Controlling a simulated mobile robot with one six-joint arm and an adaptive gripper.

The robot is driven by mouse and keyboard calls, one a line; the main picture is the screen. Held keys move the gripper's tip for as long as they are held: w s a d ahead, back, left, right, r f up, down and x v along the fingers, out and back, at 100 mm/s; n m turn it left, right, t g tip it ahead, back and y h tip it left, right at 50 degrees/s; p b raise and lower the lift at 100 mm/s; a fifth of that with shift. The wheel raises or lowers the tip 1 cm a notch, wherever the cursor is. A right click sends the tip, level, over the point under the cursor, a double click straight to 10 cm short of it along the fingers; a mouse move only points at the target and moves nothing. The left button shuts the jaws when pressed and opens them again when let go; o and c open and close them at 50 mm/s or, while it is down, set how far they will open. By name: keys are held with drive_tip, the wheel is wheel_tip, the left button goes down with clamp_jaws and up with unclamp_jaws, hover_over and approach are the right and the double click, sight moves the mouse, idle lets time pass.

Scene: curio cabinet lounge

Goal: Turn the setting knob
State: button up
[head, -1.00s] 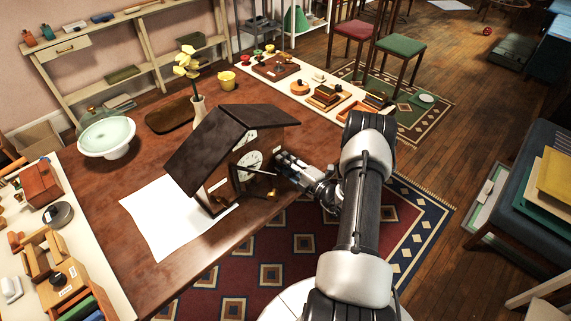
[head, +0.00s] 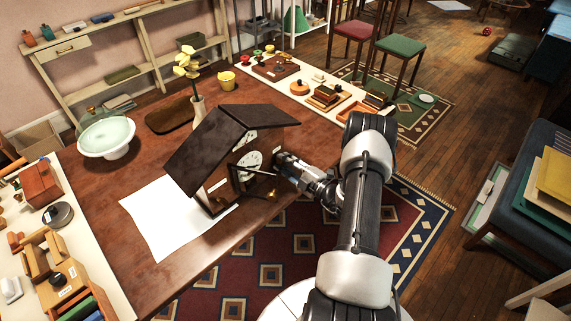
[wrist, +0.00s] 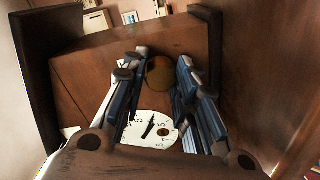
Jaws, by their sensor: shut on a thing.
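A dark brown, house-shaped clock (head: 218,187) with a steep roof stands on the wooden table. Its white dial (head: 248,160) faces my arm and is partly covered by a dark bar in the head view. In the wrist view the dial (wrist: 152,127) shows with black hands below a round brass setting knob (wrist: 159,73). My gripper (head: 281,163) is at the clock's front, beside the dial. In the wrist view my gripper (wrist: 160,78) has its fingers on both sides of the knob, shut on it. The knob is hidden in the head view.
A white sheet (head: 165,228) lies beside the clock. A vase with yellow flowers (head: 198,103), a pale bowl (head: 106,135) and a dark tray (head: 171,117) stand behind it. A small brass piece (head: 272,195) sticks out low at the clock's front.

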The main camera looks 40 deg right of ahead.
drive_tip(key=o, duration=1.1)
drive_tip(key=shift+s, duration=0.1)
drive_tip(key=s, duration=0.8)
drive_tip(key=s+d, duration=0.1)
drive_tip(key=s, duration=0.2)
drive_tip(key=shift+s+r, duration=0.25)
drive_tip(key=shift+s, duration=0.15)
